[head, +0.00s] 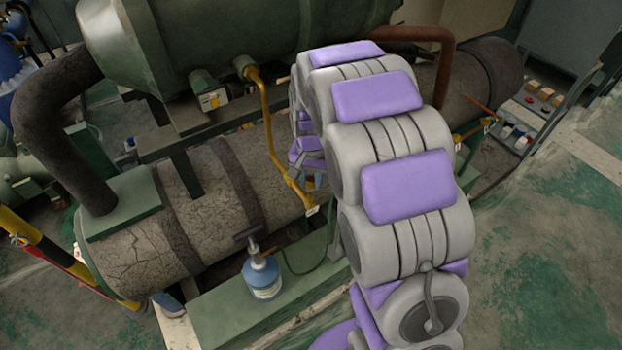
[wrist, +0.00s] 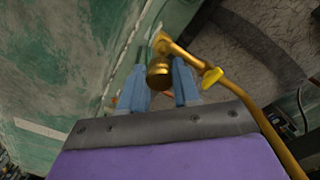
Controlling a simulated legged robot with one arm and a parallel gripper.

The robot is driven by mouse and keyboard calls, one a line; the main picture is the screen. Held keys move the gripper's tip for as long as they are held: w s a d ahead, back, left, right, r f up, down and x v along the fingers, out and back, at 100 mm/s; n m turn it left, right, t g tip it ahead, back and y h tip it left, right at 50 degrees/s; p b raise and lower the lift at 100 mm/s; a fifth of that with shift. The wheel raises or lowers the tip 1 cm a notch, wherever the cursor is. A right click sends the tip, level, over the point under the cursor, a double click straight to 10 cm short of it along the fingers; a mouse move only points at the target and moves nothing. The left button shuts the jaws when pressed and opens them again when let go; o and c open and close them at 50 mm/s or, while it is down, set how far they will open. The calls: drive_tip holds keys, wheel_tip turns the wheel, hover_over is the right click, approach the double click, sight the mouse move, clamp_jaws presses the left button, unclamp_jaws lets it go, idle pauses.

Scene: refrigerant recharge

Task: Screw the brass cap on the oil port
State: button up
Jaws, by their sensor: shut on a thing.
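My gripper (wrist: 159,82) has two blue fingers, one on each side of a round brass cap (wrist: 158,76), and is shut on it. The cap lies in line with the end of a yellow-brass pipe fitting (wrist: 166,44), which I take to be the oil port. I cannot tell whether the cap touches the fitting or is threaded on it. In the head view my arm reaches in past the yellow pipe (head: 268,125), and my gripper is mostly hidden there; the cap cannot be made out.
A yellow lever (wrist: 211,77) sits on the pipe close to the right finger. In the head view, a blue bottle with a pump handle (head: 262,277) stands on the green base beam (head: 220,312). A large cracked cylinder (head: 150,245) lies behind it. Open floor (head: 545,260) is at right.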

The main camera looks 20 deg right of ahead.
sight(310, 194)
drive_tip(key=r+n, duration=0.2)
drive_tip(key=r+n+p, duration=0.1)
drive_tip(key=shift+a+n, duration=0.25)
drive_tip(key=shift+n, duration=0.05)
drive_tip(key=shift+r+n, duration=0.35)
drive_tip(key=shift+n, duration=0.35)
drive_tip(key=shift+w+f+b, duration=0.1)
drive_tip(key=shift+f+b, duration=0.9)
drive_tip(key=shift+f, duration=2.1)
drive_tip(key=shift+p, duration=0.4)
drive_tip(key=shift+f, duration=1)
